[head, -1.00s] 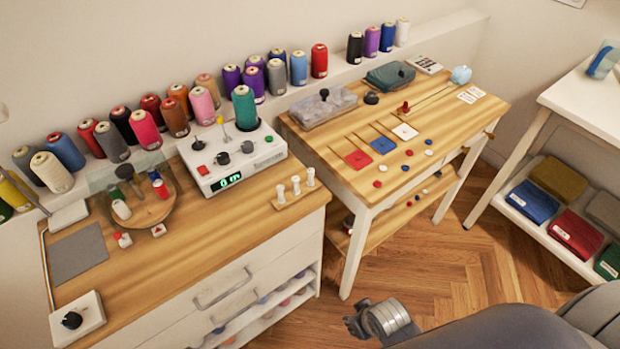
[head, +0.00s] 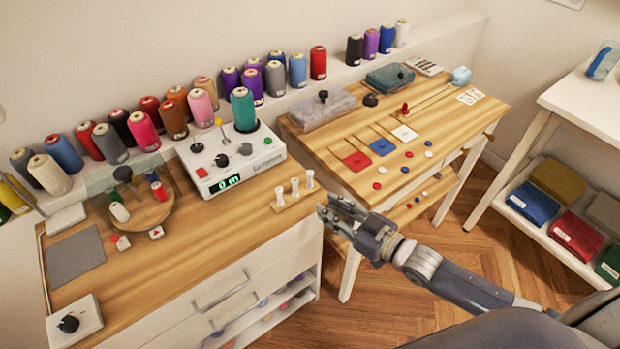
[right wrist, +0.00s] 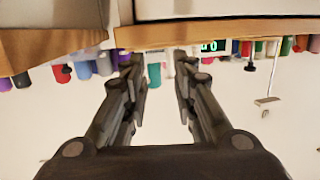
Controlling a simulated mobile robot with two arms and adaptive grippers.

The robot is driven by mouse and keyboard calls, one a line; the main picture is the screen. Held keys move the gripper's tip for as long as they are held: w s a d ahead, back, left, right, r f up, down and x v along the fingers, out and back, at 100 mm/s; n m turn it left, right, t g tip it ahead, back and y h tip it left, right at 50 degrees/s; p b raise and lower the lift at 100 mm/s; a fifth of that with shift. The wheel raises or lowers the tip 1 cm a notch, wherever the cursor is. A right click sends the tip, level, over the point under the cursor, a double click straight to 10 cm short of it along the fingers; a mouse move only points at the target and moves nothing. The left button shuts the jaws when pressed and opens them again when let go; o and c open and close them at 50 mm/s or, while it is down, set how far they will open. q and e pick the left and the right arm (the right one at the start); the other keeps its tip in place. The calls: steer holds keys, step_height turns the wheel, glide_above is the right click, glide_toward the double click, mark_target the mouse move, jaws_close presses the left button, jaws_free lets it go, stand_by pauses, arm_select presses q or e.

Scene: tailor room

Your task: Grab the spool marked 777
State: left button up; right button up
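Several thread spools of many colours stand on the ledge behind the tables, among them a red spool (head: 318,62) and a pink spool (head: 143,132). A teal spool (head: 243,110) stands on the white machine. No marking 777 is legible on any spool, so I cannot tell which one bears it. My right gripper (head: 335,212) is open and empty, in front of the left table's right front corner and apart from the spools. In the right wrist view its fingers (right wrist: 160,85) are spread, and the scene appears upside down. My left gripper is not in view.
The white machine (head: 233,160) with a green display stands on the left table (head: 190,235). Small white spools (head: 294,187) stand on a wooden holder near its right edge. The right table (head: 450,120) bears coloured squares and grey boxes. A shelf (head: 550,228) with folded cloth stands at right.

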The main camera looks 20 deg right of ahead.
mark_target(313, 176)
steer(key=shift+n+t+y, duration=0.3)
steer(key=shift+t+y, duration=0.2)
steer(key=shift+y, duration=0.2)
steer(key=shift+w+a+r+p, duration=0.25)
steer(key=shift+w+a+r, duration=0.2)
steer(key=shift+w, duration=1.3)
steer(key=shift+w+a+r+p, duration=0.25)
steer(key=shift+w+a+r, duration=0.15)
steer(key=shift+w, duration=1.3)
steer(key=shift+w+a+r+p, duration=0.25)
steer(key=shift+w+a+r, duration=0.2)
steer(key=shift+w, duration=1.3)
steer(key=shift+c, duration=0.6)
steer(key=c, duration=0.3)
